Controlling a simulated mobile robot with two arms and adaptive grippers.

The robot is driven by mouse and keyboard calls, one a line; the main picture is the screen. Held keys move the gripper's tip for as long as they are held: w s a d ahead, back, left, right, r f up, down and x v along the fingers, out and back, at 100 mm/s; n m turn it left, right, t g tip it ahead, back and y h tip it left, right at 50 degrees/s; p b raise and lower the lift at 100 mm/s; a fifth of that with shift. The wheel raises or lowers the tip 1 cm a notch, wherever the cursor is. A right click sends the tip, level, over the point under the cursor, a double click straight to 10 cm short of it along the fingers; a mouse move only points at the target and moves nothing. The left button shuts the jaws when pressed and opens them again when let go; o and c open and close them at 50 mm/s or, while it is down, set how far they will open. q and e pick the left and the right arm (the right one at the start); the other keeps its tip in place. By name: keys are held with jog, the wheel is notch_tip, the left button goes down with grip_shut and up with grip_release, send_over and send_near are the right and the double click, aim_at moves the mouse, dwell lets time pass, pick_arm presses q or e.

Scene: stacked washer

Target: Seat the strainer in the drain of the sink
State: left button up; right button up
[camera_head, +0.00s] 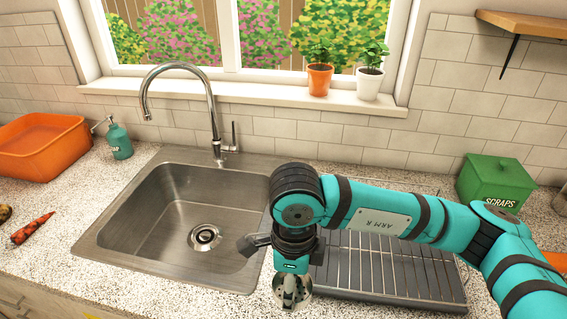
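The grey metal sink (150,225) is set in the counter, with its round drain (205,237) in the basin floor. The strainer (304,287) is a small perforated metal disc at the front, right of the sink and by the drying rack's left front corner. My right gripper (290,295) points down over its middle and hides part of it. The fingers look close together, but I cannot tell whether they grip the strainer or whether it rests on the counter. My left gripper is out of view.
A drying rack (395,270) stands right of the sink, partly behind my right arm. The tall faucet (212,110) arches over the basin's back. An orange tub (40,145), a soap dispenser (119,141) and a carrot (32,228) are at left. A green scraps bin (494,182) stands at right.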

jog(key=s+d+f+n, duration=0.1)
jog(key=d+n, duration=1.3)
jog(key=n, duration=0.7)
jog(key=shift+s+f, duration=0.3)
jog(key=shift+f, duration=0.1)
